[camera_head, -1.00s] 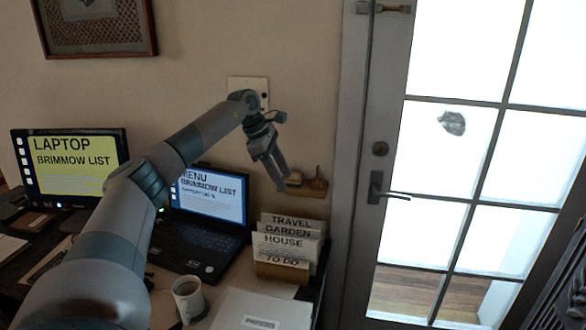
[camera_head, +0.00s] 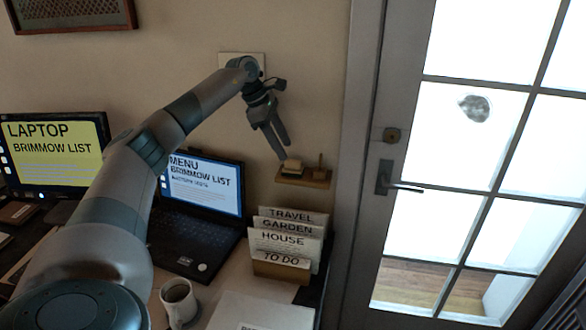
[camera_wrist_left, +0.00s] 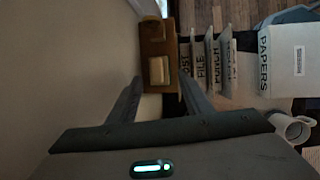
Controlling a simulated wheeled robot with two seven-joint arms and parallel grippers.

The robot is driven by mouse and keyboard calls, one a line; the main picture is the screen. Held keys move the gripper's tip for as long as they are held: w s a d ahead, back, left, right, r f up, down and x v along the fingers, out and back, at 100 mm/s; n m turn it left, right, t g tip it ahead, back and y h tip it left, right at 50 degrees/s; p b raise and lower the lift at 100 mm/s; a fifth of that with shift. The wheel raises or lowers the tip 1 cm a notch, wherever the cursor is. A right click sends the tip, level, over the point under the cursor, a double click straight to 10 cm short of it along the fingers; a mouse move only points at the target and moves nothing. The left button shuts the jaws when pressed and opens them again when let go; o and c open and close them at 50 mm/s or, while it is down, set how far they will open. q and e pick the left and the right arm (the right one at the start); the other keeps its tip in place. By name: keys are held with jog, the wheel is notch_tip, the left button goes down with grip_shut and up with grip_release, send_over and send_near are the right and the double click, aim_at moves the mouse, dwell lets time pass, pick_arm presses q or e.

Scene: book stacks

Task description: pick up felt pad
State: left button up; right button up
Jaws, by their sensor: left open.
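A small cream block that looks like the felt pad (camera_head: 292,166) lies on the left part of a small wooden wall shelf (camera_head: 317,183). My left gripper (camera_head: 281,149) is open and empty, its fingers pointing down just above and left of the pad. In the left wrist view the pad (camera_wrist_left: 158,70) shows on the brown shelf (camera_wrist_left: 151,47), between and beyond the spread fingertips of my left gripper (camera_wrist_left: 161,80). I see no contact with the pad. My right gripper is not in view.
A small upright item (camera_head: 319,161) stands at the shelf's right end. Below are a card holder (camera_head: 281,270) with labelled cards, an open laptop (camera_head: 203,190), a white mug (camera_head: 178,303) and a monitor (camera_head: 55,150). A glazed door (camera_head: 388,150) with a handle is at right.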

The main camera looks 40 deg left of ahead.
aim_at(292, 162)
pick_arm(q)
jog(key=shift+p+x, duration=0.4)
jog(key=shift+x, duration=0.8)
jog(key=shift+w+d+f+p, duration=0.15)
jog(key=shift+w+f+p, duration=0.1)
jog(key=shift+f+p, duration=0.3)
jog(key=p+x, duration=0.1)
jog(key=x, duration=0.2)
jog(key=shift+p, duration=0.3)
jog(key=shift+w+d+f, duration=0.1)
jog(key=shift+w+f, duration=0.1)
jog(key=shift+f, duration=0.3)
